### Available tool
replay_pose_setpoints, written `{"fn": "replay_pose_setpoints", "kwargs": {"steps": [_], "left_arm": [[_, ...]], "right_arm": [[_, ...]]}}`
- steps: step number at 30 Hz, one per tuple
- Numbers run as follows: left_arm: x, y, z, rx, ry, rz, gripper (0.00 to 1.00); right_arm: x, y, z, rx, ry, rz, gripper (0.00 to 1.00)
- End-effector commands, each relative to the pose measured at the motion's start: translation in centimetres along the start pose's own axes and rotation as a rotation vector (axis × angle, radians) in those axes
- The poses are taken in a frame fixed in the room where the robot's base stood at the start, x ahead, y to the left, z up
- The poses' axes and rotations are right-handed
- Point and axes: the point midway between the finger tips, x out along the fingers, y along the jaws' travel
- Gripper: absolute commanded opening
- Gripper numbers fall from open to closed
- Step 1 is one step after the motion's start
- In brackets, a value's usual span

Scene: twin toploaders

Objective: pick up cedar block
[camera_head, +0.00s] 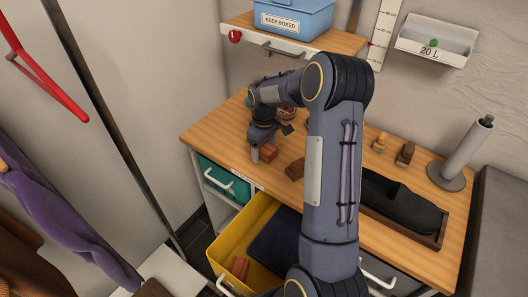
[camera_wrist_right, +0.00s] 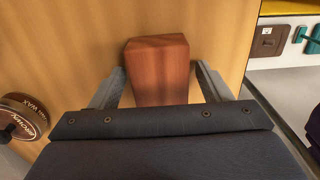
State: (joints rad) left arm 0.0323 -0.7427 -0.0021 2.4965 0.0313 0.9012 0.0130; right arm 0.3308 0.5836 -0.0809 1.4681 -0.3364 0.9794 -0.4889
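A reddish-brown wooden block, which looks like the cedar block (camera_head: 268,152), sits on the wooden bench top near its front edge. In the wrist view the block (camera_wrist_right: 158,70) lies between the two fingers. My right gripper (camera_head: 268,142) is over it, pointing down. Its fingers (camera_wrist_right: 162,82) are open, one on each side, with a narrow gap visible beside the block. The block's near end is hidden behind the gripper body in the wrist view. My left gripper is not in view.
An open yellow drawer (camera_head: 229,254) below holds a reddish block (camera_head: 240,267). A brown wax tin (camera_wrist_right: 24,116) is left of the gripper.

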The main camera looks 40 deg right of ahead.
Motion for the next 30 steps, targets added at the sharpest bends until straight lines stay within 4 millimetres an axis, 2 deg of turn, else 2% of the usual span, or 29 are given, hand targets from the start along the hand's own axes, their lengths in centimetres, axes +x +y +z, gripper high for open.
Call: {"fn": "replay_pose_setpoints", "kwargs": {"steps": [1,9,10,20,23,27,30], "left_arm": [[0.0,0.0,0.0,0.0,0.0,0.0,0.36],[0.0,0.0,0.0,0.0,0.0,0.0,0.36],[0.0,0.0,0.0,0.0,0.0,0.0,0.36],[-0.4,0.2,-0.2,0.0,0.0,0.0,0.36],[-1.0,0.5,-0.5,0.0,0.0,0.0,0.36],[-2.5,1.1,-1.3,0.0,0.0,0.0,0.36],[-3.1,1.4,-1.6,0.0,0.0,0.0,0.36]], "right_arm": [[0.0,0.0,0.0,0.0,0.0,0.0,0.64],[0.0,0.0,0.0,0.0,0.0,0.0,0.28],[0.0,0.0,0.0,0.0,0.0,0.0,0.26],[-0.7,0.0,0.0,0.0,0.001,0.0,0.26],[-1.7,0.0,0.0,0.001,0.001,0.001,0.26],[-4.2,-0.1,0.0,0.001,0.002,0.001,0.26],[-6.0,-1.4,1.2,-0.001,0.003,0.001,0.26]]}}
